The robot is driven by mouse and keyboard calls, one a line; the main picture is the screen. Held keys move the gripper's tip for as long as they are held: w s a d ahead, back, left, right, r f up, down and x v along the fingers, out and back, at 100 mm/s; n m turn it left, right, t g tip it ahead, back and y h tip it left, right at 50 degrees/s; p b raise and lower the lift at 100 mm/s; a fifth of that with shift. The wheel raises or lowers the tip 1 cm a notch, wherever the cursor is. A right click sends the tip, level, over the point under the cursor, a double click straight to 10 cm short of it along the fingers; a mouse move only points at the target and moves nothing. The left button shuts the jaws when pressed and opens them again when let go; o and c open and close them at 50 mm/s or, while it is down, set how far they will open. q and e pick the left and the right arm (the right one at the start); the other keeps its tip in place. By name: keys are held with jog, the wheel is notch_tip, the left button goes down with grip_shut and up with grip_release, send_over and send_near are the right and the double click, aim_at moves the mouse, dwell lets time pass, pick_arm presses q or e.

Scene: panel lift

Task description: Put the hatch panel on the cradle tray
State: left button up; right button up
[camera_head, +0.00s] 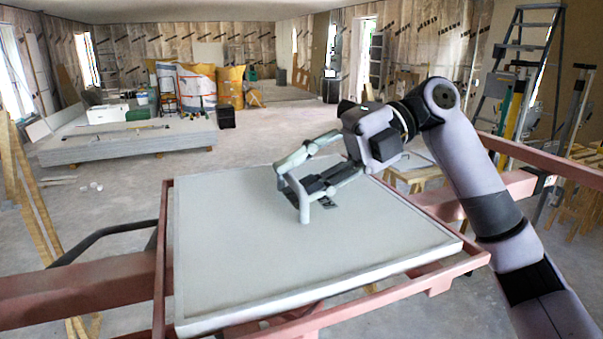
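The hatch panel (235,235) is a large, flat, light grey slab in the lower middle of the head view. It lies level over the red-framed cradle tray (160,255), whose rails show along the left, right and near sides. I cannot tell whether its underside touches the tray everywhere. My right gripper (293,195) reaches in from the right, low over the panel's middle. Its fingers are spread around a visible gap, beside a light upright piece and a small dark patch. I cannot tell whether it holds a handle there. My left gripper is out of view.
Red beams (75,288) run out on both sides of the tray. A stepladder (520,70) and tools stand at the right. A low stack of boards (125,143) lies back left, with bags (197,85) behind. The concrete floor between is mostly clear.

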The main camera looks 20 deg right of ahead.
jog(key=shift+w+d, duration=0.1)
jog(key=shift+d+r, duration=0.15)
jog(key=shift+d, duration=0.4)
jog(key=b+v, duration=0.2)
jog(key=v, duration=0.8)
jog(key=shift+d+r, duration=0.2)
jog(key=shift+d, duration=0.1)
